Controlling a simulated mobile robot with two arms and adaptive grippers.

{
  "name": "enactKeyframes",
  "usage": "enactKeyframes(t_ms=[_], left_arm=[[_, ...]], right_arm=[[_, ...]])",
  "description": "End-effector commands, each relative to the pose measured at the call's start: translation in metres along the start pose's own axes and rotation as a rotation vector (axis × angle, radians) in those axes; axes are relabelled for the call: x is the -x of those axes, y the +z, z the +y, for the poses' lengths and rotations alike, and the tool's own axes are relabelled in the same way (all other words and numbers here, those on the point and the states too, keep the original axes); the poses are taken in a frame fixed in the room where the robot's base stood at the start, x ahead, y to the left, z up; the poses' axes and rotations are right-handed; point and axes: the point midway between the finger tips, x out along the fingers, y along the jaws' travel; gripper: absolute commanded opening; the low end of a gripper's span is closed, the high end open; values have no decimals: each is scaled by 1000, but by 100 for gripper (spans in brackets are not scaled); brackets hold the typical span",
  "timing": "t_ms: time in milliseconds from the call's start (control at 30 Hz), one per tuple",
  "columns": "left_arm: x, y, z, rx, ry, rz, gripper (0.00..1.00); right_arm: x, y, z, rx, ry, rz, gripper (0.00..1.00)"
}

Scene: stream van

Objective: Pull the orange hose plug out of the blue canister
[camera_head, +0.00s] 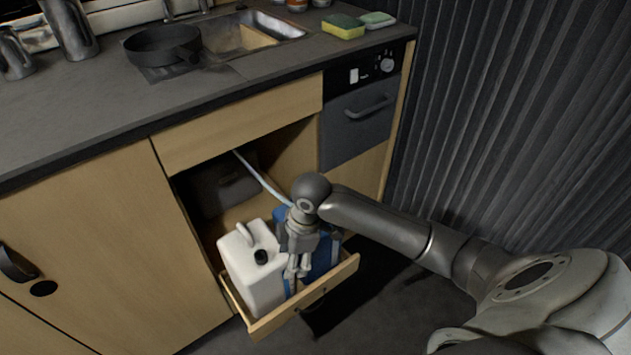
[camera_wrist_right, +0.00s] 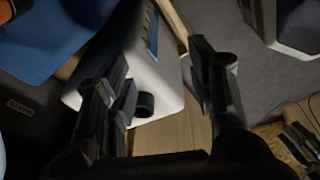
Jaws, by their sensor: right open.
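The blue canister (camera_head: 322,257) stands in the pulled-out drawer, partly covered by my right gripper (camera_head: 297,271). The gripper points down over the canisters, and its fingers stand apart and empty in the right wrist view (camera_wrist_right: 163,78). There, the blue canister (camera_wrist_right: 48,42) lies at the upper left, outside the fingers. A small orange patch (camera_wrist_right: 18,6) shows at the top left corner; I cannot tell whether it is the hose plug. In the head view the plug is hidden or too small to make out. A pale hose (camera_head: 262,178) runs from the cabinet toward the gripper. My left gripper is not in view.
A white canister (camera_head: 256,275) with a black cap stands left of the blue one in the drawer (camera_head: 268,325). The white canister (camera_wrist_right: 172,88) also shows between the fingers in the right wrist view. The counter edge (camera_head: 170,125) overhangs the open cabinet.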

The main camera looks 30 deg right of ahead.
Motion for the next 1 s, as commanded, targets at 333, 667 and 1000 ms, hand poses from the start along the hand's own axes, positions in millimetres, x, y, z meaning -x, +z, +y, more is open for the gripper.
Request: enactKeyframes(t_ms=[333, 667, 1000], left_arm=[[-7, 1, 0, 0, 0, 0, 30], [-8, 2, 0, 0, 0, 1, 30], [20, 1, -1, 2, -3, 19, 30]], right_arm=[[82, 54, 83, 155, -50, -80, 50], [132, 83, 109, 186, -79, -72, 50], [97, 86, 106, 187, -83, -72, 50]])
